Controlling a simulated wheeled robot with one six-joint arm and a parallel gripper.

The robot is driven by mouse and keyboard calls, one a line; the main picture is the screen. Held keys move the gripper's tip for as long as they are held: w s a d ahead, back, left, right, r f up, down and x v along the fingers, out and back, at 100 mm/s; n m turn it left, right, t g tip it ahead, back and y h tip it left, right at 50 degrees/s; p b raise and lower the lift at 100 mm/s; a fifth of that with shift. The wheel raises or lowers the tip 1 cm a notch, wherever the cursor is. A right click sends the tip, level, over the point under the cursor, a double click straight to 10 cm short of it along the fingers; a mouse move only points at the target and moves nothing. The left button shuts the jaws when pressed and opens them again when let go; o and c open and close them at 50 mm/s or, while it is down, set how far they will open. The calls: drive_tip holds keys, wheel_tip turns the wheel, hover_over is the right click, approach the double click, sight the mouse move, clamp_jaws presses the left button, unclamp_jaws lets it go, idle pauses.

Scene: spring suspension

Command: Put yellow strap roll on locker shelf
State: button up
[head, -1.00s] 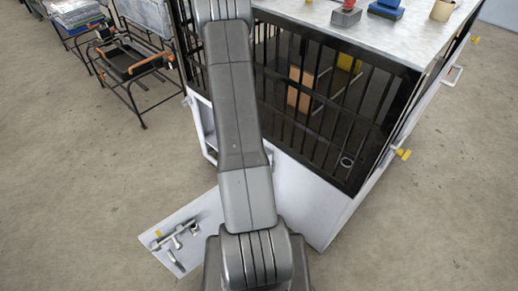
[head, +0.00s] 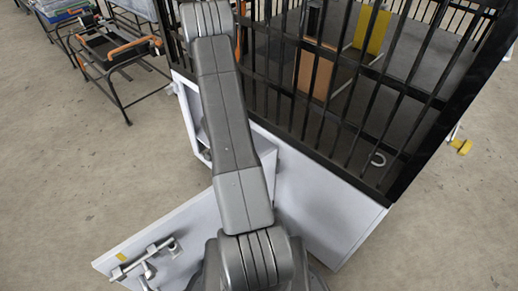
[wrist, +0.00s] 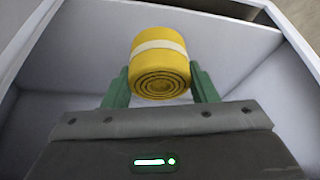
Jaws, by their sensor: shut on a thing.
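The yellow strap roll (wrist: 160,62), with a pale band around it, is in the wrist view. The green fingers of my gripper (wrist: 160,88) are shut on it, one on each side. White panels of the locker surround the roll in the wrist view. In the head view the white locker (head: 186,110) is low behind my arm, with its door (head: 150,232) swung open toward me. My gripper and the roll are hidden in the head view. I cannot tell whether the roll touches the shelf surface.
A black barred cage (head: 330,80) stands above and right of the locker, with an orange-brown panel (head: 316,72) and a yellow panel (head: 372,28) inside. A metal frame rack (head: 108,52) stands at the left. The floor (head: 75,160) at left is clear.

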wheel_tip(320, 180, down, 17)
drive_tip(key=b, duration=1.5)
drive_tip(key=w+d, duration=0.3)
drive_tip(key=w, duration=0.2)
drive_tip(key=w+d+p, duration=0.1)
drive_tip(key=w+d, duration=0.2)
drive_tip(key=w, duration=0.2)
drive_tip(key=w+d, duration=0.3)
drive_tip(key=w, duration=0.3)
drive_tip(key=shift+f+b, duration=0.7)
drive_tip(key=shift+f, duration=1.05)
drive_tip(key=shift+f, duration=0.15)
drive_tip(key=o, duration=1.1)
drive_tip(key=shift+c, duration=0.2)
